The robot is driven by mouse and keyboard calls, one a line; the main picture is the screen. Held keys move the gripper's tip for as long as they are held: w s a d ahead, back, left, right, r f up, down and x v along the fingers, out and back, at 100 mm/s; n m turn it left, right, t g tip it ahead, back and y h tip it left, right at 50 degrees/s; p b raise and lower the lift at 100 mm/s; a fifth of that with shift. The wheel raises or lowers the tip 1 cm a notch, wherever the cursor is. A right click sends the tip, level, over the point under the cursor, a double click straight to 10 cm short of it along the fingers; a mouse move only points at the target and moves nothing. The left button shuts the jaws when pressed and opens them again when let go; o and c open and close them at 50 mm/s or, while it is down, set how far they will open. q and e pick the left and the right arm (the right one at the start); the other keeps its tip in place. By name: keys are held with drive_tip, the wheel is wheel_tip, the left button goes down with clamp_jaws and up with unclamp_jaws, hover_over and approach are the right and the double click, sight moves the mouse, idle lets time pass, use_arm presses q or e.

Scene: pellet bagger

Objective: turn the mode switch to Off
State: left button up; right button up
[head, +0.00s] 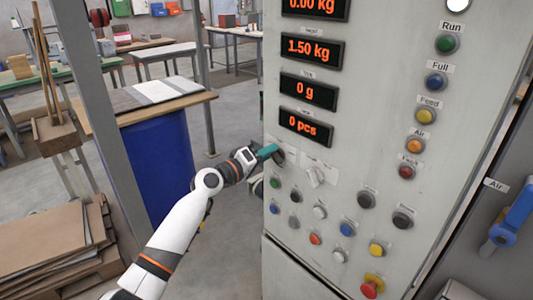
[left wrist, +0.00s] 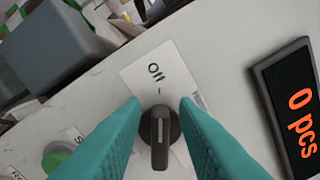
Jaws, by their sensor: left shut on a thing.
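The mode switch is a dark round knob with a raised grip bar (left wrist: 160,140), on a white label plate in the left wrist view. The word "Off" and a short tick are printed above it, and the bar lines up roughly with that tick. Other markings on the plate are covered by the fingers. In the head view the switch (head: 280,157) sits at the left edge of the panel, partly hidden. My left gripper (head: 268,152) reaches it from the left; its teal fingers (left wrist: 161,105) are shut on the knob, one each side. My right gripper is out of view.
A red emergency button (head: 373,286) is low down. A blue drum (head: 157,155) stands behind my left arm.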

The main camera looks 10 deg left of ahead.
use_arm(q)
drive_tip(key=shift+d+f, duration=0.15)
drive_tip(key=shift+f, duration=0.2)
drive_tip(key=o, duration=0.7)
drive_tip(key=shift+c, duration=0.2)
drive_tip(key=shift+s+r, duration=0.1)
drive_tip(key=b+v, duration=0.2)
drive_tip(key=v, duration=1)
